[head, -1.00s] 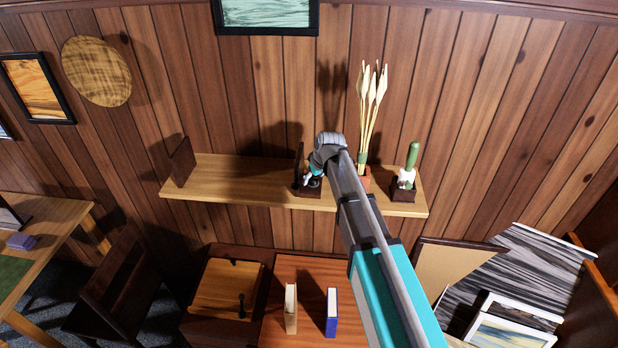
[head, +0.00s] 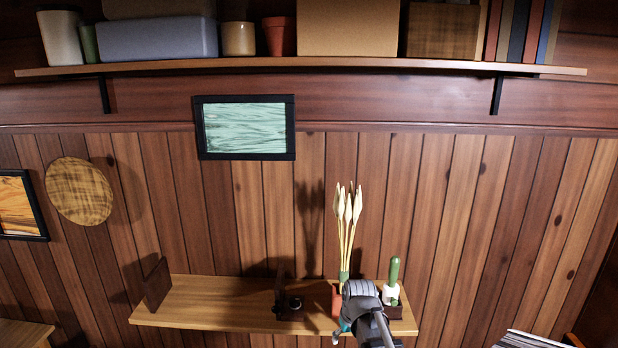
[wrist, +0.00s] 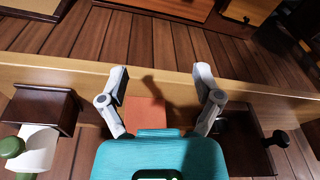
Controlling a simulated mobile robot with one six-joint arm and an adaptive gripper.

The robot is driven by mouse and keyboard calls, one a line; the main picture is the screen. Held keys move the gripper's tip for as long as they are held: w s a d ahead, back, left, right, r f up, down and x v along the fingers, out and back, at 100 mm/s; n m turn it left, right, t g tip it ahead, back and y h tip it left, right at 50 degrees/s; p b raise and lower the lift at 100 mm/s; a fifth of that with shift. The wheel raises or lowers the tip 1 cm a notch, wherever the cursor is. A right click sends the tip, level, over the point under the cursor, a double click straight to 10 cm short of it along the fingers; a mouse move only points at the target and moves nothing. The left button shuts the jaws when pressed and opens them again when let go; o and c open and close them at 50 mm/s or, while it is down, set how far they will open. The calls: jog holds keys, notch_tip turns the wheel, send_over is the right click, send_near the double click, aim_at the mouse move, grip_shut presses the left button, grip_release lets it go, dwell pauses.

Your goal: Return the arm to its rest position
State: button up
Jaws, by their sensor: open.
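My gripper (wrist: 160,82) is open in the wrist view, with its two grey fingers apart and nothing gripped. A reddish-brown square surface (wrist: 145,112) shows between and beyond the fingers; I cannot tell the distance. In the head view my arm's grey end covers part of the shelf near the red pot (head: 337,298) of pale dried stems, and the fingers are mostly hidden.
The wooden wall shelf (head: 210,300) holds a dark stand (head: 289,309) with a small dark item, and a cactus (head: 394,270) in a white pot. An upper shelf (head: 300,68) carries boxes, pots and books.

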jog(key=s+d+m+g+h, duration=0.1)
jog(key=s+d+m, duration=0.2)
jog(key=s+d, duration=0.45)
jog(key=s+a+f+b, duration=0.1)
jog(key=s+f+b, duration=0.3)
jog(key=f+b, duration=0.6)
jog(key=shift+s+f+g+b, duration=0.2)
jog(key=shift+f+g+b, duration=0.1)
jog(key=shift+f+g, duration=0.15)
